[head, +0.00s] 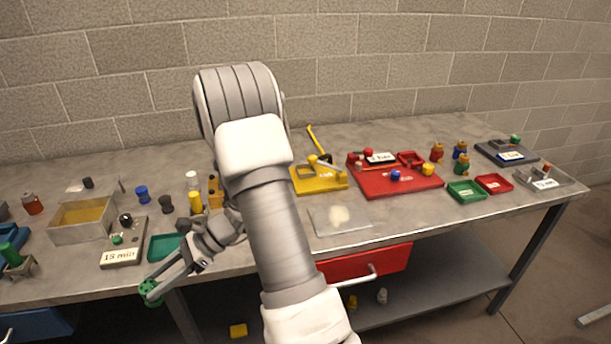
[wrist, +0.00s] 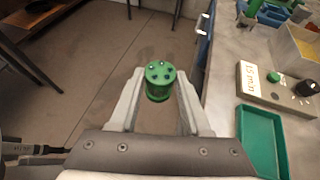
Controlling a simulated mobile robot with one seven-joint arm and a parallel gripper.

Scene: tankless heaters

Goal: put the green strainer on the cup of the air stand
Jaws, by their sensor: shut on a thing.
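The green strainer (wrist: 159,82), a short cylinder with dark holes in its top, is between the fingertips of my gripper (wrist: 155,88) in the wrist view. My gripper is shut on it and holds it beyond the front edge of the bench, over the floor. In the head view the strainer (head: 150,291) is at the end of my gripper (head: 156,283), at the lower left. A grey block (head: 122,256) with a white label, a black knob and a small green part lies on the bench nearby. I cannot tell for sure which thing is the air stand, and no cup is clear.
A green tray (head: 167,246) lies at the bench edge beside my gripper. A metal box with yellow inside (head: 82,232) is behind the grey block. A small stand with a green cylinder (head: 14,262) is at far left. My arm hides the bench's middle.

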